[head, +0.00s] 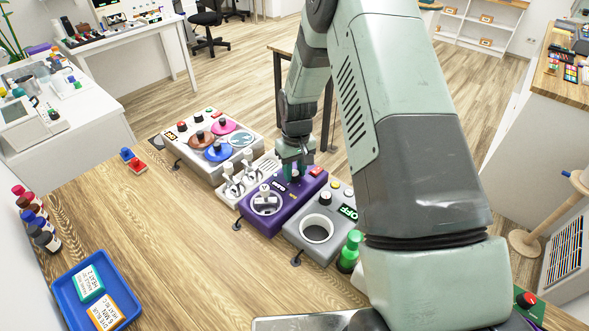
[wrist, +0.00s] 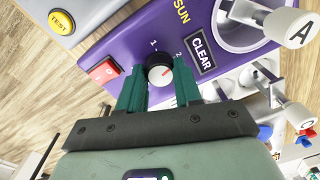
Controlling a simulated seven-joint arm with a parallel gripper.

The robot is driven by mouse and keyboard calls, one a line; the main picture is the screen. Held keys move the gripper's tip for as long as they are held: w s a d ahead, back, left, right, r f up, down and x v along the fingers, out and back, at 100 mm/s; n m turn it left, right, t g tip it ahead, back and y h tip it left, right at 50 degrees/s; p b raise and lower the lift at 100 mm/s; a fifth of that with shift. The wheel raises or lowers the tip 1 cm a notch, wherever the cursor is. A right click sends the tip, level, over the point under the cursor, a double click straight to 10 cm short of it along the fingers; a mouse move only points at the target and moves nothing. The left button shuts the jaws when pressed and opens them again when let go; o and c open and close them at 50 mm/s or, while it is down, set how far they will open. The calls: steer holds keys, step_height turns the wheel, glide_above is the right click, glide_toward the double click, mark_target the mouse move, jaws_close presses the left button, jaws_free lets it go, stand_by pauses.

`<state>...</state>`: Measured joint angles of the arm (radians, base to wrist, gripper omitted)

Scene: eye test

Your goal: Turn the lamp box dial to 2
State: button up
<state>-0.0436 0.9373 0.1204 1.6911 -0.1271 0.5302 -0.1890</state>
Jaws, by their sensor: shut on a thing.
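A purple box (head: 253,222) stands on the wooden table between a silver lever unit and a grey box. In the wrist view the purple box (wrist: 125,48) carries a small black dial (wrist: 159,66) with a pale face and a red pointer mark. The numbers 1 and 2 stand beside the dial. The red mark slants right and slightly up, toward the 2 side; its exact alignment is hard to tell. My gripper (wrist: 160,82) has its green fingers on both sides of the dial, shut on it. In the head view my gripper (head: 294,168) is over the purple box's far end and hides the dial.
A red switch (wrist: 103,71) and a CLEAR label (wrist: 202,54) lie close to the dial. The grey box (head: 302,240) and a green object (head: 349,252) stand to the right, the silver lever unit (head: 231,196) to the left. A blue tray (head: 68,300) lies front left; the table's middle is clear.

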mark_target(296, 173)
steer(key=shift+m, duration=0.9)
steer(key=o, duration=1)
steer(key=shift+o, duration=0.2)
step_height(296, 173, up, 11)
steer(key=shift+d, duration=0.15)
